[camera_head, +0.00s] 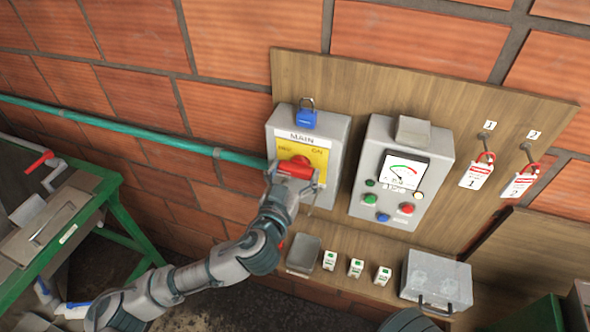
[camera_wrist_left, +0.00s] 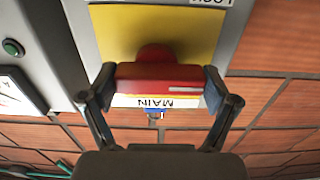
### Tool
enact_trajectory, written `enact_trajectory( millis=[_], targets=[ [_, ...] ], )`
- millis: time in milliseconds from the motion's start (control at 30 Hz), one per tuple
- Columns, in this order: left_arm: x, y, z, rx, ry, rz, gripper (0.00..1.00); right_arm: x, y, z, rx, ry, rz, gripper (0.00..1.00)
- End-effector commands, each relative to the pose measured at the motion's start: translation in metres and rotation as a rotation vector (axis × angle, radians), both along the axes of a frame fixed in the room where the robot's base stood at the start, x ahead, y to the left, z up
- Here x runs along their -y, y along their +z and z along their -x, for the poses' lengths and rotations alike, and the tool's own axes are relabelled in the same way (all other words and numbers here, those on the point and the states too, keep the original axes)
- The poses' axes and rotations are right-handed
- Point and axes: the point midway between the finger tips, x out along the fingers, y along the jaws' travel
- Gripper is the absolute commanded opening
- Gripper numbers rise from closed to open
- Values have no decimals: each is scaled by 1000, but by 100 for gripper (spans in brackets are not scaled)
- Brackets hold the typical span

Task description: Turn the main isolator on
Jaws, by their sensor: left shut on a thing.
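The main isolator is a grey box (camera_head: 340,133) on the wooden board, with a MAIN label, a yellow plate (camera_head: 316,153) and a red handle (camera_head: 297,167). A blue padlock (camera_head: 305,116) sits at the top of the box. My left gripper (camera_head: 294,178) is at the front of the isolator, shut on the red handle. In the left wrist view the red handle (camera_wrist_left: 158,77) lies between both fingers, across the yellow plate (camera_wrist_left: 190,30). The gripper partly hides the handle's lower side and the plate. My right gripper is not in view.
A grey control panel (camera_head: 436,145) with a gauge and coloured buttons is right of the isolator. Tags (camera_head: 476,176) hang on hooks further right. A green-framed bench (camera_head: 125,222) stands left.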

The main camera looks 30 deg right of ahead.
Motion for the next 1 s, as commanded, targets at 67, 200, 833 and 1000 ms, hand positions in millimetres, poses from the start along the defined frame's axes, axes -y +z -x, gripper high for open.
enact_trajectory(
  millis=[67,200,833,1000],
  targets=[
    [1,0,0,0,-1,0,53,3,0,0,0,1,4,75],
    [1,0,0,0,0,0,53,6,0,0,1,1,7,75],
    [1,0,-1,187,0,-163,53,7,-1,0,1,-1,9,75],
    [1,2,-1,308,0,-267,53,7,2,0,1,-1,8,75]
  ],
)
